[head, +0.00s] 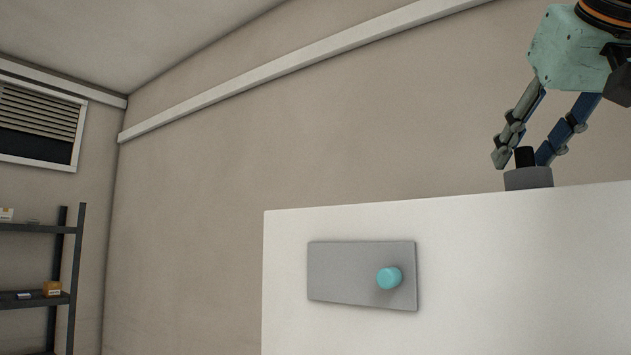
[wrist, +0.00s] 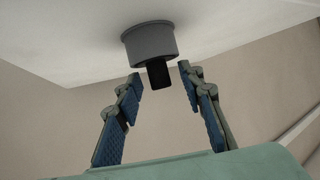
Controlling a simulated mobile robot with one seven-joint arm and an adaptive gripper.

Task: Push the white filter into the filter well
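My gripper (head: 521,160) is open at the upper right of the head view, pointing down. Its fingers stand on either side of a black stub (head: 525,156) that rises from a short grey cylinder (head: 528,179) on top of a white cabinet (head: 530,270). In the wrist view my gripper (wrist: 160,73) shows a gap between each fingertip and the black stub (wrist: 158,75); the grey cylinder (wrist: 149,43) lies just beyond the fingertips. I see no separate white filter, and cannot tell whether the grey cylinder is the filter well; its inside is hidden.
A grey plate (head: 345,272) with a turquoise knob (head: 389,278) is on the cabinet's front. A dark shelf rack (head: 75,270) with small boxes stands at the far left. A wall vent (head: 40,125) is above it. The air left of my gripper is clear.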

